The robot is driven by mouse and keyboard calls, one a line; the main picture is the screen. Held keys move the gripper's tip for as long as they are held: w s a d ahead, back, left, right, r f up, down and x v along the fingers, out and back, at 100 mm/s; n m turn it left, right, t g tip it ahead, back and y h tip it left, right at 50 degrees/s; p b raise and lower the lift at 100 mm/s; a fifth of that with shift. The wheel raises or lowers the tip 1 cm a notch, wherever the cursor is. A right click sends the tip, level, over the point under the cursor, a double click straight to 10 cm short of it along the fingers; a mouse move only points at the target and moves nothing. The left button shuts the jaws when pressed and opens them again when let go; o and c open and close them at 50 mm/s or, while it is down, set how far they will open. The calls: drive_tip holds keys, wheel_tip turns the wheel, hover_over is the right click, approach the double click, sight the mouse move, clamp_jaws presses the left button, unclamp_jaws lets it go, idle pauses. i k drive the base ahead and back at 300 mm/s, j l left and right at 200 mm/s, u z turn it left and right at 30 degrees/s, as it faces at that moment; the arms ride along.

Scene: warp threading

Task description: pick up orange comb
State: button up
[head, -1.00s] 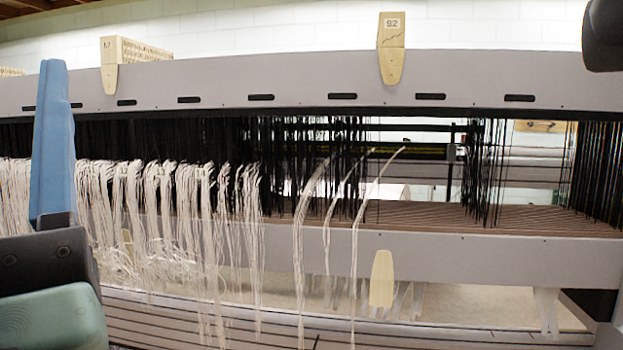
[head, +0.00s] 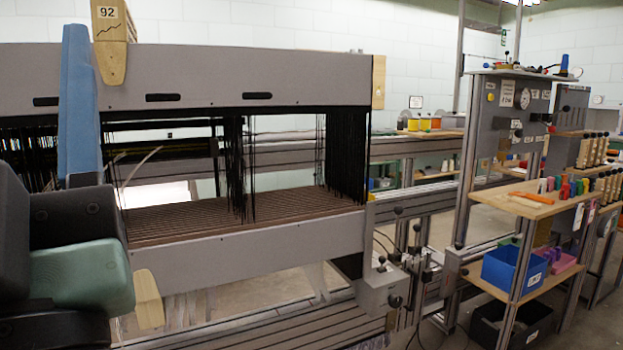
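An orange item (head: 532,198), which looks like the orange comb, lies flat on the wooden shelf (head: 500,204) of the workstation at the right. It is small and far off, so its teeth cannot be made out. Parts of my own arm, blue, black and teal, fill the left edge of the head view. No fingertips of my gripper can be made out. Nothing of mine is near the orange item.
A grey loom frame (head: 240,245) with a wooden holder marked 92 (head: 109,40) fills the left and middle. Several coloured spools stand behind the orange item. Metal rails cross before the workstation.

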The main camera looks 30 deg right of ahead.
sight(539, 199)
drive_tip(key=z, duration=1.7)
drive_tip(key=i+j+z, duration=0.25)
drive_tip(key=i, duration=0.2)
drive_tip(key=i+j+z, duration=0.25)
drive_tip(key=i, duration=0.15)
